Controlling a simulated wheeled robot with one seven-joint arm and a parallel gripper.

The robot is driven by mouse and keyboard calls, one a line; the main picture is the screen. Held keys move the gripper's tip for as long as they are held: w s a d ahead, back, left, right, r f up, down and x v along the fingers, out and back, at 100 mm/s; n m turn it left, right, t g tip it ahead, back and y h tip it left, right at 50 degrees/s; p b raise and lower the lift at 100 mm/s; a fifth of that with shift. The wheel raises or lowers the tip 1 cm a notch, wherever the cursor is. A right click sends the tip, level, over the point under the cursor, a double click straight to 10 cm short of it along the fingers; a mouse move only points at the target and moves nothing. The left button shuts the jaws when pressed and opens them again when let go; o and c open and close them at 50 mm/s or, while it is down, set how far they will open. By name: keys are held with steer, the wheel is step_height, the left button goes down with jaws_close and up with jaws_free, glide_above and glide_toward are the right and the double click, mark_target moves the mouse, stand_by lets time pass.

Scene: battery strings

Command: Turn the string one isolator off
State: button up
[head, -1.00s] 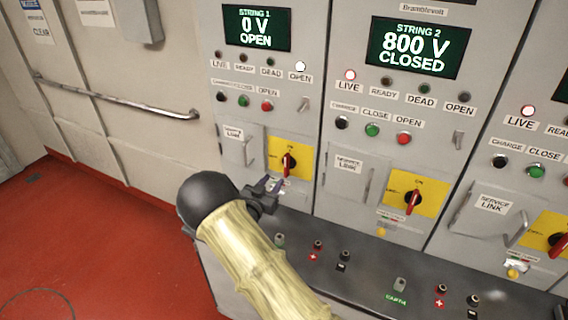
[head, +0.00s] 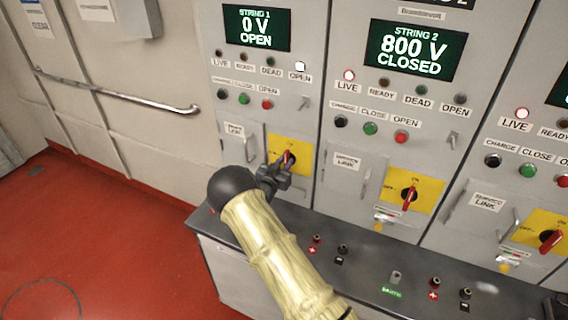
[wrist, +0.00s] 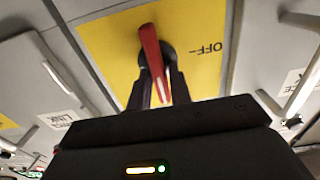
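The string one isolator is a red handle (head: 287,157) on a yellow plate (head: 301,153), below the display reading STRING 1, 0 V, OPEN (head: 257,27). Its red handle (wrist: 152,58) also shows in the wrist view, roughly upright across the plate, not turned toward the OFF mark (wrist: 208,49). My gripper (head: 279,172) is at this handle, covering part of it in the head view. In the wrist view my gripper (wrist: 160,78) has one finger on each side of the handle's near end. Whether the fingers press on it is not clear.
The string 2 isolator (head: 409,196) and a third red isolator (head: 551,240) are to the right. A service link handle (head: 251,150) stands close to the left of the string one plate. A ledge with sockets (head: 329,262) juts out below. Red floor (head: 110,220) is clear at left.

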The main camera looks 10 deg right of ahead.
jaws_close()
steer(key=shift+n+b, duration=0.3)
steer(key=shift+b, duration=0.1)
steer(key=n+b, duration=0.1)
steer(key=n, duration=0.4)
steer(key=n+b, duration=0.2)
steer(key=n, duration=0.4)
steer(key=a+n+b, duration=0.1)
steer(key=n, duration=0.5)
steer(key=shift+w+f, duration=0.3)
steer(key=shift+f, duration=0.1)
steer(key=shift+n, duration=0.3)
steer(key=shift+o, duration=2)
jaws_free()
steer(key=shift+d, duration=0.1)
